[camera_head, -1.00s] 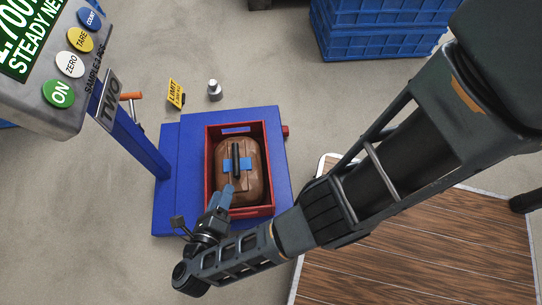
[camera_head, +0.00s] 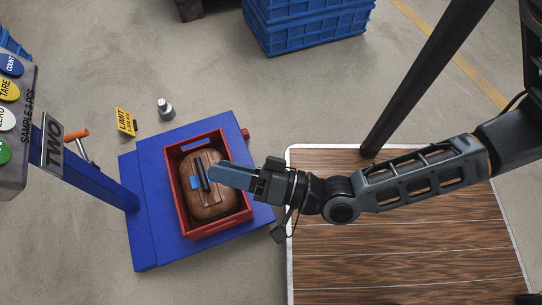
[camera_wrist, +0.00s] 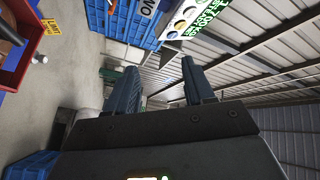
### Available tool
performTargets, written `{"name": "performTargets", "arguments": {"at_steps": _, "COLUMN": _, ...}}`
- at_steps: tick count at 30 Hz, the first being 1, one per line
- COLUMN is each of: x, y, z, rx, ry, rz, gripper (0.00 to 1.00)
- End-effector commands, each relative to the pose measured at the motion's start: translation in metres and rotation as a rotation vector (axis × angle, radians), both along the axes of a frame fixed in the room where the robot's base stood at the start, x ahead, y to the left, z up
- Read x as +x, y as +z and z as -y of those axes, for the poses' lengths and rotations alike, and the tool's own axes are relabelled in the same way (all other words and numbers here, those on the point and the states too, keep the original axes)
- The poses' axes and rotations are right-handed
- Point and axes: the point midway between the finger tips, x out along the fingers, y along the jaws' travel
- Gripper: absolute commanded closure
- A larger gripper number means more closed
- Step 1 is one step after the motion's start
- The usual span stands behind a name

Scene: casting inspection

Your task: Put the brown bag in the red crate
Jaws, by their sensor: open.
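The brown bag (camera_head: 206,205) sits inside the red crate (camera_head: 236,223), its black handle and blue patches facing up. The crate stands on the blue scale platform (camera_head: 146,235). My gripper (camera_head: 214,174) is empty, and in the head view its fingers overlap the crate's right side and the bag's edge. In the wrist view my gripper (camera_wrist: 163,85) has its two fingers apart with nothing between them. Part of the red crate (camera_wrist: 14,55) shows at the left edge of the wrist view, with a brown part of the bag in it.
A wood-topped surface (camera_head: 400,245) lies right of the platform, under my arm. A yellow limit sign (camera_head: 125,122) and a metal weight (camera_head: 166,109) stand on the floor behind the platform. Stacked blue crates (camera_head: 305,22) are at the back. The scale's post and display (camera_head: 12,110) rise at the left.

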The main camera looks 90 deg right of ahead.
Motion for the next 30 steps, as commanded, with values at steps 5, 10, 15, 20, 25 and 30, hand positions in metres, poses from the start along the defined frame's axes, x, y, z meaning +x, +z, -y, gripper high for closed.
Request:
{"name": "performTargets", "arguments": {"at_steps": 5, "x": -0.042, "y": 0.05, "z": -0.018, "rx": -0.454, "ry": 0.149, "rz": -0.206, "gripper": 0.47}}
{"name": "performTargets", "arguments": {"at_steps": 10, "x": -0.066, "y": 0.077, "z": -0.024, "rx": -0.789, "ry": 0.242, "rz": -0.367, "gripper": 0.47}}
{"name": "performTargets", "arguments": {"at_steps": 15, "x": -0.075, "y": 0.088, "z": -0.023, "rx": -0.941, "ry": 0.282, "rz": -0.443, "gripper": 0.47}}
{"name": "performTargets", "arguments": {"at_steps": 20, "x": -0.076, "y": 0.089, "z": -0.023, "rx": -0.962, "ry": 0.287, "rz": -0.453, "gripper": 0.47}}
{"name": "performTargets", "arguments": {"at_steps": 25, "x": -0.076, "y": 0.089, "z": -0.023, "rx": -0.959, "ry": 0.287, "rz": -0.451, "gripper": 0.47}}
{"name": "performTargets", "arguments": {"at_steps": 30, "x": -0.076, "y": 0.104, "z": -0.023, "rx": -0.957, "ry": 0.287, "rz": -0.45, "gripper": 0.47}}
